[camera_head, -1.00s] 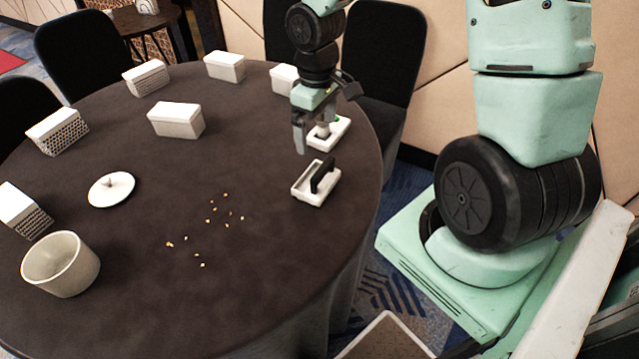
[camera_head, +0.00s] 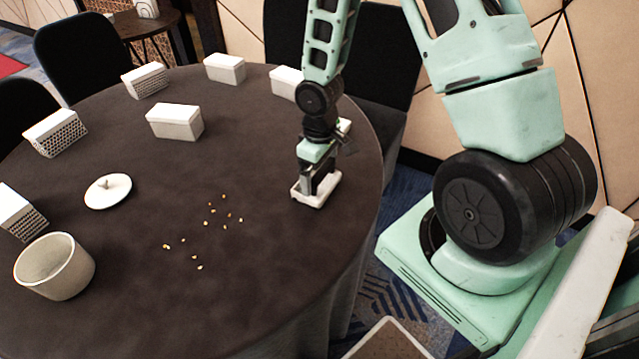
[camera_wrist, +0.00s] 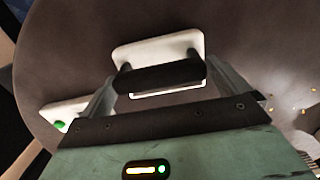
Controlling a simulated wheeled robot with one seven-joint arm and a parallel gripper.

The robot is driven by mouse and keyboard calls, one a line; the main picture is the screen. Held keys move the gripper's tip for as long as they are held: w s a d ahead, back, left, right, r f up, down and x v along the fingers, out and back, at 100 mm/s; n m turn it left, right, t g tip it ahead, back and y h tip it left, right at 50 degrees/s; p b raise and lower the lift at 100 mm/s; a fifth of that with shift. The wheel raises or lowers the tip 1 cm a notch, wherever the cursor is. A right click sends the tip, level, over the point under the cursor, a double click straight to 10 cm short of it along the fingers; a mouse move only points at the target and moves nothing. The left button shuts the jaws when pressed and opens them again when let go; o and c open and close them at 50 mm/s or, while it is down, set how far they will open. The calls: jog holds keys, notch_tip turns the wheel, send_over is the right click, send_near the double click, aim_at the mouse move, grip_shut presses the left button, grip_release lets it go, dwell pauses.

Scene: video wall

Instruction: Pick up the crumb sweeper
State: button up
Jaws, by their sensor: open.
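The crumb sweeper (camera_head: 302,193) is a white tray-like body with a black bar handle, lying on the dark round table near its right edge. In the wrist view its white body (camera_wrist: 148,50) and black handle (camera_wrist: 160,77) show clearly. My gripper (camera_head: 318,180) is right over the sweeper and hides most of its handle in the head view. In the wrist view my gripper (camera_wrist: 165,88) is open, with one finger at each end of the handle. I cannot tell whether the fingers touch it.
Several light crumbs (camera_head: 211,209) lie left of the sweeper. A second white item with a green part (camera_wrist: 62,125) sits close by.

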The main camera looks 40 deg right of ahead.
jog(key=c, duration=0.9)
